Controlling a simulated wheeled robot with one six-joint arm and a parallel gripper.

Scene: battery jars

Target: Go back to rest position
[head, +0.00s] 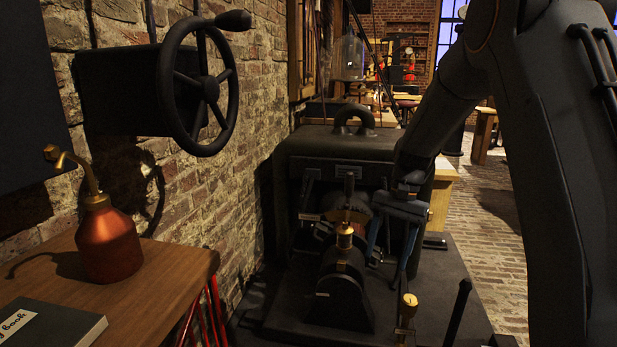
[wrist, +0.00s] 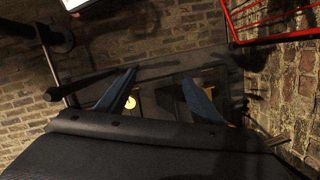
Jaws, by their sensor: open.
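My gripper (head: 384,268) is in front of the dark machine (head: 345,143), to the right of its brass-topped middle part (head: 344,240). Its two blue fingers point down and stand apart. In the wrist view the blue fingers of my gripper (wrist: 158,78) are also spread, with nothing held between them. A round yellow end shows close by the left finger there. My arm comes in from the upper right of the head view and hides part of the machine's right side.
A handwheel (head: 202,88) sticks out from the brick wall at left. A wooden table (head: 150,279) holds a copper oil can (head: 108,243) and a book (head: 45,325). A brass-topped post (head: 408,305) and a dark lever (head: 458,312) stand below my gripper. Brick floor is open at right.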

